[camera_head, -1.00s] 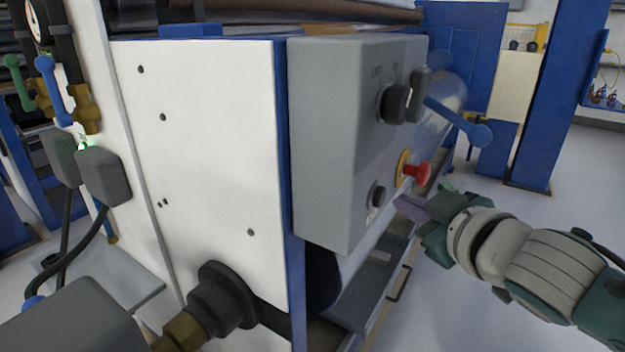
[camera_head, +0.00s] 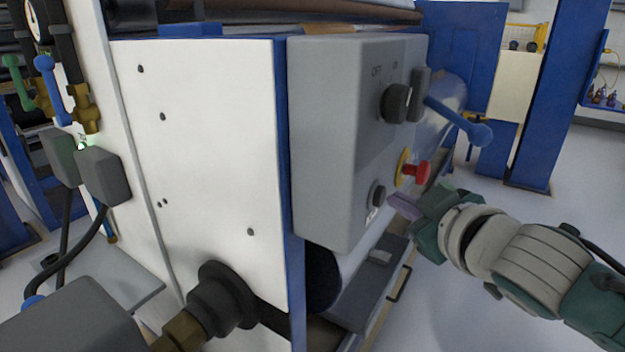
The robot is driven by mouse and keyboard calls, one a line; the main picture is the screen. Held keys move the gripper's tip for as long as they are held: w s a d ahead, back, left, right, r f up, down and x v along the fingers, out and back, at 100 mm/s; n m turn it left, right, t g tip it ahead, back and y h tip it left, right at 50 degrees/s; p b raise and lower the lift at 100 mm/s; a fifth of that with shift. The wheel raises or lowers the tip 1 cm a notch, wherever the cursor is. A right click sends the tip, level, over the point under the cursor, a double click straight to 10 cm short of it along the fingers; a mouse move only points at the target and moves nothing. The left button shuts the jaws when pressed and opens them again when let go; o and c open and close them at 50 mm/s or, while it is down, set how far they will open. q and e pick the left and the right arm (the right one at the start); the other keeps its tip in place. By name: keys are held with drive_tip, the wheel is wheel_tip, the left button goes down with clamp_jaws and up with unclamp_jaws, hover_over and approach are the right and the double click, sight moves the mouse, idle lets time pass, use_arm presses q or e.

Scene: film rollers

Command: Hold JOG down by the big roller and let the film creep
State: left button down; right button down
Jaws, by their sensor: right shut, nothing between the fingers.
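A grey control box (camera_head: 335,150) is fixed to the corner of the machine. Low on its right face is a small black push button (camera_head: 377,194) with a pale label under it, too small to read. My right gripper (camera_head: 393,203) is shut and empty, its purple fingertips just right of this button. I cannot tell whether the tips touch it. Part of the big roller (camera_head: 322,278) shows dark below the box. Pale film (camera_head: 362,247) seems to run beside it, partly hidden by the box. My left gripper is not in view.
Above the button sit a red stop button (camera_head: 417,171) on a yellow ring and a black rotary switch (camera_head: 396,103). A blue ball-ended lever (camera_head: 461,124) sticks out to the right above my right gripper.

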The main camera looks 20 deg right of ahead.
drive_tip(key=shift+w+a, duration=0.3)
drive_tip(key=shift+w, duration=0.05)
idle(0.4)
idle(0.9)
idle(0.9)
idle(1.0)
drive_tip(key=shift+s+d, duration=0.1)
drive_tip(key=shift+s+d+p, duration=0.3)
drive_tip(key=shift+s+d, duration=0.2)
drive_tip(key=shift+s, duration=0.05)
